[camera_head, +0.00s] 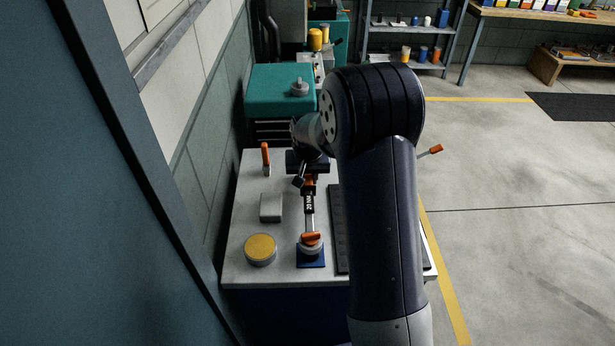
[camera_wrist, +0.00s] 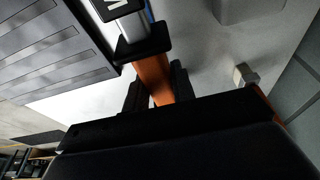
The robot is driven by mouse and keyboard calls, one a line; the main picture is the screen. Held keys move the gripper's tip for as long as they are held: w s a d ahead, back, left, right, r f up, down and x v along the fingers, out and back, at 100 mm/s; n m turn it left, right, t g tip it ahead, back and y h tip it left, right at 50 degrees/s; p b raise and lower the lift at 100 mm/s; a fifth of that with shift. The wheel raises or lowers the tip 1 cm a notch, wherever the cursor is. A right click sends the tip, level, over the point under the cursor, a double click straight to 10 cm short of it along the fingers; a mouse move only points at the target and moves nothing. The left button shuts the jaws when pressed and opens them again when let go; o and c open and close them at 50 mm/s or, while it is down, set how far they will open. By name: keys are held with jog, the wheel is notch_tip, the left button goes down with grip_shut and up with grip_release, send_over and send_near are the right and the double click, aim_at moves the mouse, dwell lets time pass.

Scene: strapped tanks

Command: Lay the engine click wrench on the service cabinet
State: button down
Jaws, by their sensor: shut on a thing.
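The click wrench (camera_head: 309,203) has an orange grip, a black collar and a dark label reading what looks like "20 NM". Its far end is in my gripper (camera_head: 308,178), above a white-topped bench (camera_head: 237,225). Its near end reaches over a round grey and orange fitting on a blue block (camera_head: 312,262); I cannot tell whether they touch. In the wrist view, the two black fingers of my gripper (camera_wrist: 156,88) are shut around the orange grip of the wrench (camera_wrist: 152,72). A teal-topped cabinet (camera_head: 270,86) stands behind the bench; I cannot tell for certain which is the service cabinet.
A yellow-topped round tin (camera_head: 260,250), a small grey block (camera_head: 271,207) and an upright orange-handled item (camera_head: 266,159) are on the bench's left. A dark ribbed strip (camera_head: 339,240) lies right of the wrench. A small grey part (camera_head: 299,88) sits on the teal top. Open floor lies right.

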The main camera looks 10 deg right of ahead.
jog(key=c, duration=1.1)
grip_release()
jog(key=b+v, duration=0.1)
jog(key=v, duration=1)
jog(key=shift+f, duration=0.1)
jog(key=p+x, duration=0.1)
jog(key=x, duration=0.9)
jog(key=shift+f, duration=0.1)
jog(key=shift+w+p, duration=0.15)
jog(key=shift+p, duration=0.2)
jog(key=shift+r+p, duration=0.85)
jog(key=shift+r, duration=0.25)
jog(key=shift+f, duration=0.1)
